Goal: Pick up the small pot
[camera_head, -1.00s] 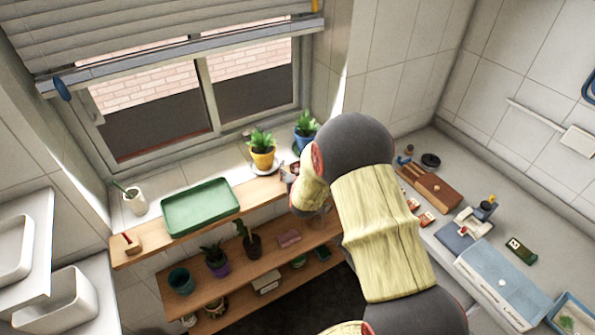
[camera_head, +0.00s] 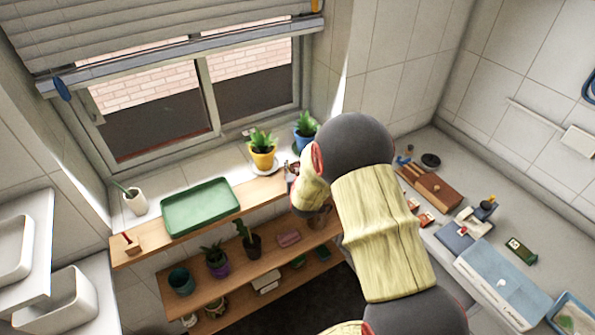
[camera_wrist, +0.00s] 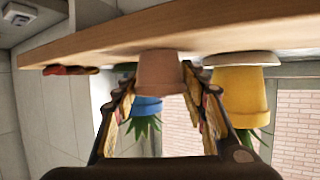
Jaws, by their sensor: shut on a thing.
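The small pot (camera_wrist: 158,72) is a plain terracotta-pink pot in the wrist view, which shows the scene upside down. My gripper (camera_wrist: 166,88) has one dark, yellow-padded finger on each side of it and is shut on it. The pot is at the edge of the wooden shelf board (camera_wrist: 110,45); I cannot tell whether its base still touches the board. In the head view my arm hides most of the gripper and the pot, near the right end of the upper wooden shelf (camera_head: 262,190).
A yellow potted plant (camera_head: 262,156) on a white saucer stands close by, also seen in the wrist view (camera_wrist: 240,92). A blue potted plant (camera_head: 305,128) is behind. A green tray (camera_head: 200,206) lies to the left. A lower shelf (camera_head: 215,275) holds several pots.

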